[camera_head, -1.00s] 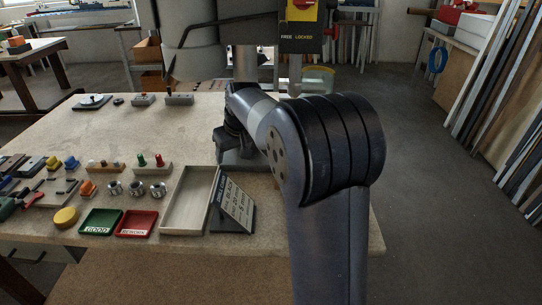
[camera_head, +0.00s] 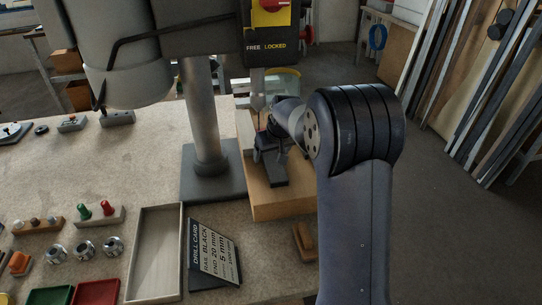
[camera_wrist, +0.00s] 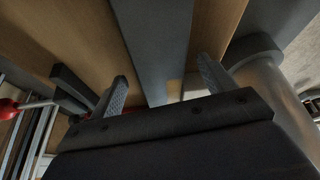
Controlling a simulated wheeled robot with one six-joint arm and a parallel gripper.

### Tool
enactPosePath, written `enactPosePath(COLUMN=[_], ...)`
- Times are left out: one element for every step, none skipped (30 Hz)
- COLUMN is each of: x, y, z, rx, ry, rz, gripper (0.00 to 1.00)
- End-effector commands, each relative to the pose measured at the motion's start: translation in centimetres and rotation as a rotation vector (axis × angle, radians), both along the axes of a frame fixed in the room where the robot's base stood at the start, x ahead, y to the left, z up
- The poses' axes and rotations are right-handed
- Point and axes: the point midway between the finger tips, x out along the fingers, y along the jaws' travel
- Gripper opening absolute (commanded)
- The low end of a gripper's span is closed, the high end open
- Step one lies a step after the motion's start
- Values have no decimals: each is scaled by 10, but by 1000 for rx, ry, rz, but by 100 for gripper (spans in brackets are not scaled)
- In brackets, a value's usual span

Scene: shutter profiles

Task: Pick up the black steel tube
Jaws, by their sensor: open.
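A long, straight, dark grey bar (camera_wrist: 158,35), which looks like the black steel tube, lies along brown wood in the wrist view. It runs from the top edge down to between the fingertips of my gripper (camera_wrist: 161,72). The fingers are apart, one on each side of the bar's line, and I see no grip on it. The body of the gripper hides the bar's lower part. In the head view my gripper (camera_head: 271,160) is low over the wooden block beside the drill press, and I cannot make out the tube apart from it there.
The drill press column (camera_head: 203,115) and base stand close left of my gripper; the column is at the right in the wrist view (camera_wrist: 280,95). The wooden block (camera_head: 285,203), drill card (camera_head: 215,250) and empty tray (camera_head: 155,250) are near. Long profiles lean at the right.

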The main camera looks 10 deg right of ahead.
Motion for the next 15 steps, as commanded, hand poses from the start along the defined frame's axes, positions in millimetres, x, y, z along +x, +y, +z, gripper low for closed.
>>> enactPosePath(x=[0,0,0,0,0,0,0,0,0,0,0,0,0,0,0], y=[0,0,0,0,0,0,0,0,0,0,0,0,0,0,0], z=[0,-1,0,0,0,0,0,0,0,0,0,0,0,0,0], rx=[0,0,0,0,0,0,0,0,0,0,0,0,0,0,0], ry=[0,-1,-1,-1,-1,-1,-1,-1,-1,-1,-1,-1,-1,-1,-1], rz=[0,0,0,0,0,0,0,0,0,0,0,0,0,0,0], gripper=[78,78,78,78,78,76,74,72,68,66,63,60,58,55,52])
